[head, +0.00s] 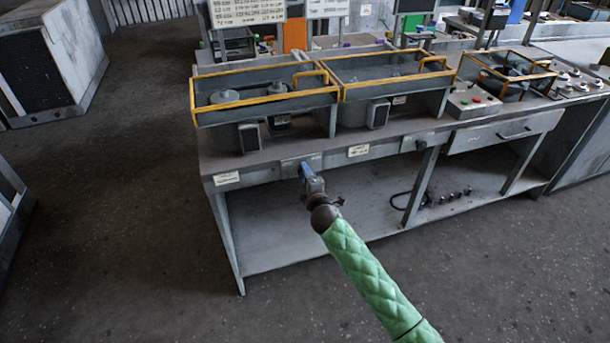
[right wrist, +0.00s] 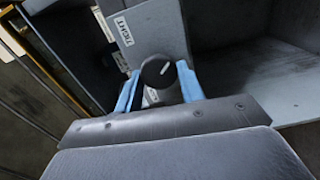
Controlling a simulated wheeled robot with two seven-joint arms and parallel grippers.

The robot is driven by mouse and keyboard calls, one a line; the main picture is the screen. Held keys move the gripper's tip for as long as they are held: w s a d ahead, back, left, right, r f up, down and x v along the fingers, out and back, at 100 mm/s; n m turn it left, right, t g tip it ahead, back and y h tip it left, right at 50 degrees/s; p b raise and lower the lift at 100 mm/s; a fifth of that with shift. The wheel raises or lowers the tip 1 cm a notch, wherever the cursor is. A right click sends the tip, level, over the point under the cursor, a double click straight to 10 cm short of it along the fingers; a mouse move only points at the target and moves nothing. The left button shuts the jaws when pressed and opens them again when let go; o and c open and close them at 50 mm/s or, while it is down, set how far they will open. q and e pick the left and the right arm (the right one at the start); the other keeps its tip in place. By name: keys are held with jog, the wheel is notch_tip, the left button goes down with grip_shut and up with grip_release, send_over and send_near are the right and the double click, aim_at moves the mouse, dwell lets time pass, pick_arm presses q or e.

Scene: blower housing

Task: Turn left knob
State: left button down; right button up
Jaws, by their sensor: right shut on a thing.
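The left knob (right wrist: 157,71) is a round black knob with a white pointer line, on the grey front panel of the bench. In the right wrist view it sits between the two blue fingers of my right gripper (right wrist: 159,84), which is shut on it. The pointer line is slanted. In the head view my right gripper (head: 306,171) reaches the front edge of the bench, below the left part of the worktop, and hides the knob. My left gripper is in neither view.
The grey bench (head: 270,173) carries yellow-railed open housings (head: 262,103) and a control box (head: 470,100) with coloured buttons. A drawer (head: 505,133) is at right. A lower shelf (head: 290,235) holds a dark cable. The floor in front is clear.

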dwell(0.4)
jog(key=o, duration=0.7)
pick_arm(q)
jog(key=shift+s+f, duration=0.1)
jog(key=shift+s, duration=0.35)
pick_arm(e)
jog(key=shift+o, duration=1.3)
pick_arm(q)
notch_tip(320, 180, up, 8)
jog(key=b, duration=0.1)
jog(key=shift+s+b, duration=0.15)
jog(key=shift+b, duration=0.25)
pick_arm(e)
jog(key=v, duration=0.7)
jog(key=shift+s, duration=0.35)
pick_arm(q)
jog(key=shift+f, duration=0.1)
pick_arm(e)
jog(key=shift+d, duration=0.1)
